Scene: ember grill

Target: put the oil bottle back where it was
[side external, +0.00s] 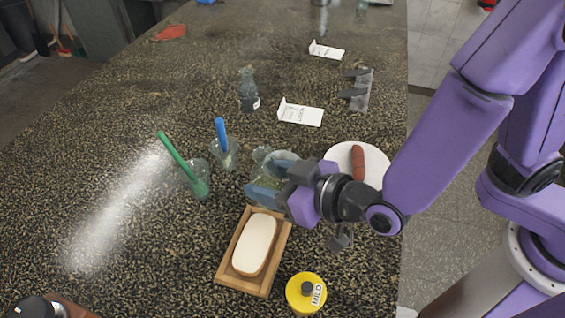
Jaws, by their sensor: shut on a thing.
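My gripper (266,181) is at the middle of the counter, its blue fingers closed around a clear glass vessel with greenish contents (264,156). This looks like the oil bottle, but the fingers hide much of it. I cannot tell whether its base touches the counter. A dark glass bottle (248,90) with a small pale label stands upright farther back, apart from my gripper.
Two glasses hold a green-handled tool (178,158) and a blue-handled tool (221,133), left of my gripper. A plate (379,160) with a sausage is right; white cards (301,114) lie behind.

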